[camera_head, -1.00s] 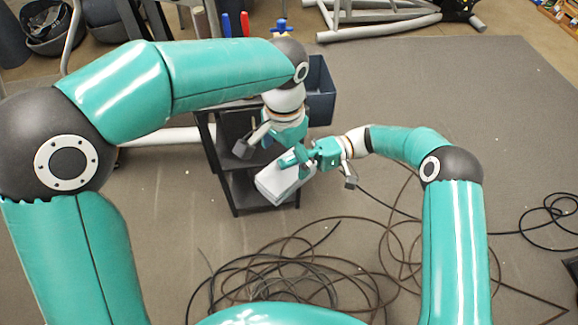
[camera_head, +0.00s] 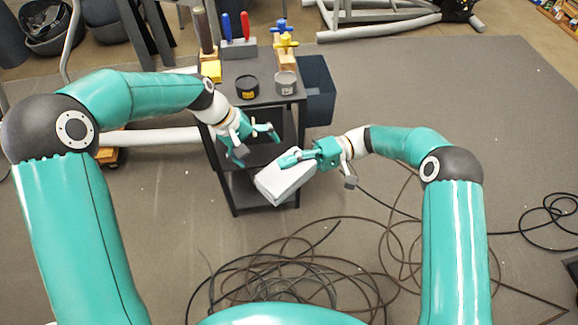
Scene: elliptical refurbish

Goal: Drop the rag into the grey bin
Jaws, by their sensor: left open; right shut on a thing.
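My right gripper (camera_head: 292,162) is shut on a pale grey, box-shaped thing (camera_head: 283,184), held tilted in front of the cart's lower shelves. I cannot tell whether this is the rag. My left gripper (camera_head: 258,146) is open and empty, by the cart's front left side, a little above and left of the held thing. A dark blue-grey bin (camera_head: 318,92) is at the right side of the cart; its inside looks empty from here.
The black cart (camera_head: 262,92) carries a dark round tin (camera_head: 247,86), a grey can (camera_head: 286,83), a rack with blue and red handles (camera_head: 238,46) and yellow and blue clamps (camera_head: 285,42). Coiled cables (camera_head: 290,275) lie on the floor in front.

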